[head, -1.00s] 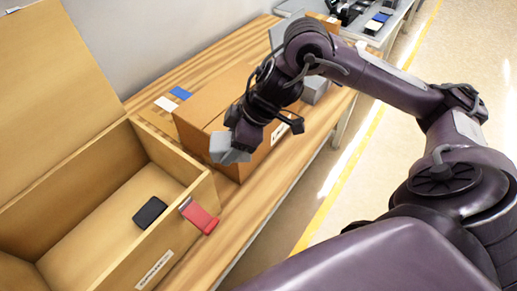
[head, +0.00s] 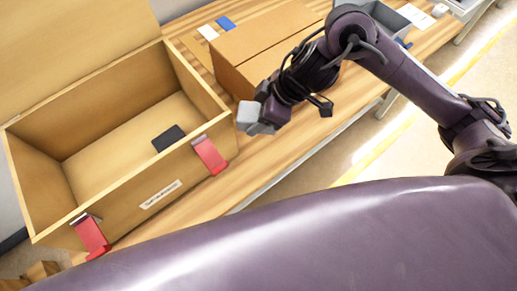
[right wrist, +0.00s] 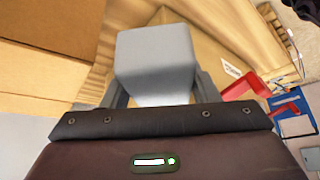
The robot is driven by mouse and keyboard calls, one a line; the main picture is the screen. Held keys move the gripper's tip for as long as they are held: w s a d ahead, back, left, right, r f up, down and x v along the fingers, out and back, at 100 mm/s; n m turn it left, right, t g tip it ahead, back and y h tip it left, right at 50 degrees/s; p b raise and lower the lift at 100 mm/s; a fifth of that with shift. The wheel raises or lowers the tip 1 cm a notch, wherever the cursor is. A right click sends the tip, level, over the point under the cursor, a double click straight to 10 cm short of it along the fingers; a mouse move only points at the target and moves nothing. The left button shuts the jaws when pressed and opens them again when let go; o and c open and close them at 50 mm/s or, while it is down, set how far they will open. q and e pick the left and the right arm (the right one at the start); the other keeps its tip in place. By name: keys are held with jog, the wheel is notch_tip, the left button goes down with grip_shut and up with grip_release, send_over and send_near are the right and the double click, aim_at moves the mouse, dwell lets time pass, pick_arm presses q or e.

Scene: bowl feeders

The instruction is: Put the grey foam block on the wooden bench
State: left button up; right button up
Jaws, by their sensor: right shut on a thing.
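The grey foam block (head: 249,112) is a light grey piece at the end of my right gripper (head: 264,119). In the right wrist view the block (right wrist: 155,55) sits between the two fingers of the gripper (right wrist: 158,88), which is shut on it. The wooden bench (head: 290,150) runs diagonally below, with striped wood grain. In the head view the block appears over the bench, between the open wooden box and the cardboard box. Whether it touches the bench I cannot tell. My left gripper is in neither current view.
The open wooden box (head: 60,215) with red latches (head: 210,155) holds a black object (head: 168,138). A closed cardboard box (head: 265,45) stands behind my gripper. A bare bench strip runs along the front edge.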

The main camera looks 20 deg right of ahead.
jog(key=b, duration=0.3)
send_over(252, 153)
jog(key=d, duration=0.2)
jog(key=f, duration=1.1)
jog(key=shift+s+a+f, duration=0.15)
jog(key=shift+s+f, duration=0.25)
jog(key=shift+f, duration=2.3)
jog(key=shift+b, duration=0.3)
jog(key=o, duration=1)
jog(key=shift+f, duration=0.15)
jog(key=shift+r, duration=0.25)
jog(key=p+v, duration=0.1)
jog(key=v, duration=1.1)
